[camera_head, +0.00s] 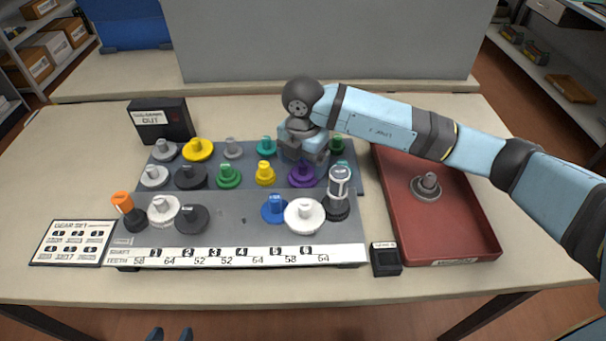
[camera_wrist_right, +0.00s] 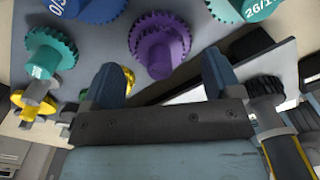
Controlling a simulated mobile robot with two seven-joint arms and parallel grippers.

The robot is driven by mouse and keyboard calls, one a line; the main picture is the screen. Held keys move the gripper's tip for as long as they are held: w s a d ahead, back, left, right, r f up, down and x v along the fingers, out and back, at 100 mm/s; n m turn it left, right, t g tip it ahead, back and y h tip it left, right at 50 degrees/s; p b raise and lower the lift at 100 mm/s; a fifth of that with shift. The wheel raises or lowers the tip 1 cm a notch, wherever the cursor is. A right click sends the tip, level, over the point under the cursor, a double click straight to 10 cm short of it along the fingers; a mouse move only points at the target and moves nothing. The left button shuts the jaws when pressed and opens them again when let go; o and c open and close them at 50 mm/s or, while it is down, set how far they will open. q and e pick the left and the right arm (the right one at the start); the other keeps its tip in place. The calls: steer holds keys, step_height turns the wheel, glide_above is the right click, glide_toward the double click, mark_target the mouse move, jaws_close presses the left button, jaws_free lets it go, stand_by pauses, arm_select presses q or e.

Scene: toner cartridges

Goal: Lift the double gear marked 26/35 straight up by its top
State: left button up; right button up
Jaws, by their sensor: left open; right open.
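Several double gears with top knobs stand on the grey stepped rack (camera_head: 235,222). I cannot read 26/35 on any of them. A purple gear (camera_head: 302,175) stands in the middle row; in the right wrist view (camera_wrist_right: 160,48) it shows two toothed rings and no readable mark. A blue gear (camera_wrist_right: 90,8) there has a partly cut-off mark. My right gripper (camera_head: 305,168) is open and empty, close to the purple gear. My left gripper (camera_head: 171,334) is open at the bottom edge.
A red tray (camera_head: 470,225) at the right holds a grey gear (camera_head: 427,187). A dark box (camera_head: 162,120) stands at the back left. A label card (camera_head: 72,243) lies at the left and a small black box (camera_head: 385,258) at the front. Neighbouring gears crowd the right gripper.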

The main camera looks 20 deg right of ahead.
step_height(320, 180, down, 2)
steer(key=shift+f, duration=0.2)
steer(key=c, duration=1)
steer(key=shift+c, duration=0.2)
steer(key=shift+r, duration=0.1)
